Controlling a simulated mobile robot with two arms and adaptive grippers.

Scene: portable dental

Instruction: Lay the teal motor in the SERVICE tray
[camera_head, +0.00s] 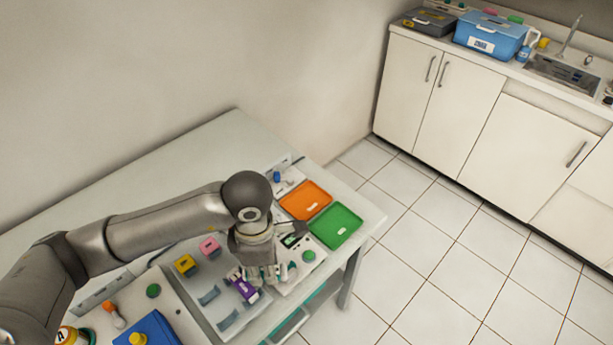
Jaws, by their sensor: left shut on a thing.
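My left gripper (265,275) reaches down over the right part of the pale motor rack (235,325). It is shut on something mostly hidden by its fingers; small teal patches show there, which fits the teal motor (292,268). A purple motor (244,290) with a pale label sits in the rack right beside the fingers. An orange tray (291,209) and a green tray (325,236) lie on the table beyond the gripper. Both look empty apart from small labels, which are too small to read. My right gripper is not in view.
A yellow motor (186,264) and a pink motor (210,247) stand in the rack near empty cradles (208,295). A green button (309,256) is right of the gripper. A blue box (157,330) lies at front left. The table's back left is bare.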

